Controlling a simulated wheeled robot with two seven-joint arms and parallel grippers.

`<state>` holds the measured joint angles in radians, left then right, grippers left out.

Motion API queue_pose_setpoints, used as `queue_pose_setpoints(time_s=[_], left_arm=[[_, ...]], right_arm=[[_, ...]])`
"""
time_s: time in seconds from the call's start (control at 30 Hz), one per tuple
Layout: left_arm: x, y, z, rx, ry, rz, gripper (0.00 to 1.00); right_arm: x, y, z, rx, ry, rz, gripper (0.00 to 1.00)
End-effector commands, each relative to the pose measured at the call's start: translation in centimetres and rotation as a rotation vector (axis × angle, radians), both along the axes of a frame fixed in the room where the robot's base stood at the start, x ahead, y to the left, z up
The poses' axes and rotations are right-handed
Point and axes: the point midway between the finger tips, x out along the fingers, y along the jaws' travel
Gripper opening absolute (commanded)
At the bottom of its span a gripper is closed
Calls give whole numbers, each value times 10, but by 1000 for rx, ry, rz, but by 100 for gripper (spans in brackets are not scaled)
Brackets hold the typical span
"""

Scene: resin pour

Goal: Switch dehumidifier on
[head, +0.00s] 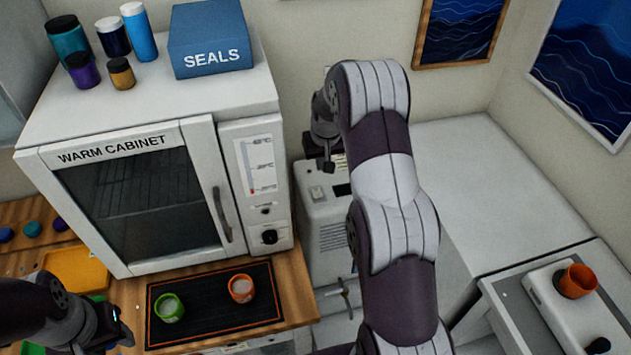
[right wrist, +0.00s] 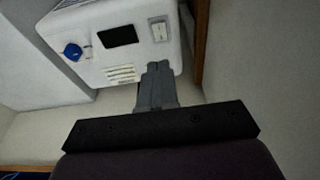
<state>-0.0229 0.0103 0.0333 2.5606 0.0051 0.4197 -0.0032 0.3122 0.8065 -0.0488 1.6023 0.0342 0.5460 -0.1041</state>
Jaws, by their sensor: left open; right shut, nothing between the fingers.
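The dehumidifier (head: 318,222) is a white box standing to the right of the warm cabinet, partly hidden behind my right arm. Its pale switch (head: 317,193) and dark display (head: 343,189) are on top. In the right wrist view the dehumidifier (right wrist: 140,58) shows its rocker switch (right wrist: 159,31), display (right wrist: 118,36) and a blue knob (right wrist: 72,51). My right gripper (head: 327,165) is shut and empty above the dehumidifier; its fingers (right wrist: 158,68) appear just below the switch in the wrist picture. Contact cannot be told. My left gripper (head: 122,326) is open at the lower left.
The warm cabinet (head: 225,106) stands left of the dehumidifier, with bottles and a blue SEALS box (head: 208,38) on top. A black mat (head: 215,312) holds a green cup (head: 168,307) and an orange-red cup (head: 241,288). An orange cup (head: 577,281) stands at right on a white device.

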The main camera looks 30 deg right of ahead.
Motion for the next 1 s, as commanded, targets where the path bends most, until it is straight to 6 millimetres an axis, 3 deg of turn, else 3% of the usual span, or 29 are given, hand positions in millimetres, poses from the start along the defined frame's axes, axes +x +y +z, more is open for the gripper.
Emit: queue_pose_setpoints(time_s=[0.27, 0.7, 1.0], left_arm=[[0, 0, 5, 0, 0, 0, 43], [0, 0, 39, 0, -1, 0, 43], [0, 0, 56, 0, 0, 0, 43]], right_arm=[[2, 0, -8, 0, 2, 0, 0], [22, -5, -95, 2, 3, -1, 0], [19, -4, -132, 0, 0, -1, 0]])
